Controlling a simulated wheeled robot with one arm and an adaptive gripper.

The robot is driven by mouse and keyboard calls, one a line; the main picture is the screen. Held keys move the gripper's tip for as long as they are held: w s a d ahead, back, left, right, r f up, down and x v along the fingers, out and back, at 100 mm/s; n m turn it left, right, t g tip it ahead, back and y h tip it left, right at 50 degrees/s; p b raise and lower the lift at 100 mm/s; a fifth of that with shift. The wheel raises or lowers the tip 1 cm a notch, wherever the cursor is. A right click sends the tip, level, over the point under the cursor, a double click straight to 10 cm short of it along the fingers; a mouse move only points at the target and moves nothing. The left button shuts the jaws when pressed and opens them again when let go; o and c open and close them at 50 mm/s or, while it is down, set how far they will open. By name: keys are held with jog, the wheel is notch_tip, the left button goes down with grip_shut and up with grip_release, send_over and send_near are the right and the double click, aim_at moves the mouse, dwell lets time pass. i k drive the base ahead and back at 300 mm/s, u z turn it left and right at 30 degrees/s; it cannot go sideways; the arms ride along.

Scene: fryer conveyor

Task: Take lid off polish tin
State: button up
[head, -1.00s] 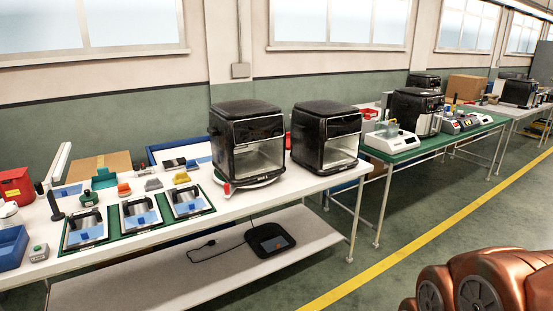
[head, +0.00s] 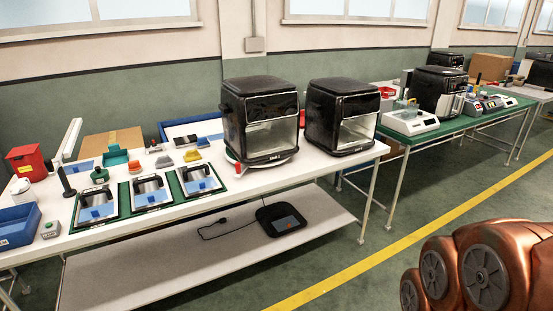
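I cannot make out a polish tin or its lid in the head view. My copper-coloured arm shows at the lower right, over the floor and away from the tables. My gripper is not in view.
The white table (head: 255,185) holds two black fryers (head: 262,120) (head: 341,117), several framed panels (head: 150,191), a blue bin (head: 17,226) and a red box (head: 27,162). A green table (head: 470,128) stands behind right. The floor around the yellow line (head: 400,241) is clear.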

aim_at(99, 173)
jog(key=u, duration=2.05)
jog(key=k, duration=0.65)
jog(key=z, duration=0.05)
jog(key=i, duration=0.6)
jog(key=z, duration=1.2)
jog(key=i, duration=1.2)
jog(key=u, duration=0.35)
jog(key=i, duration=0.9)
jog(key=u, duration=0.9)
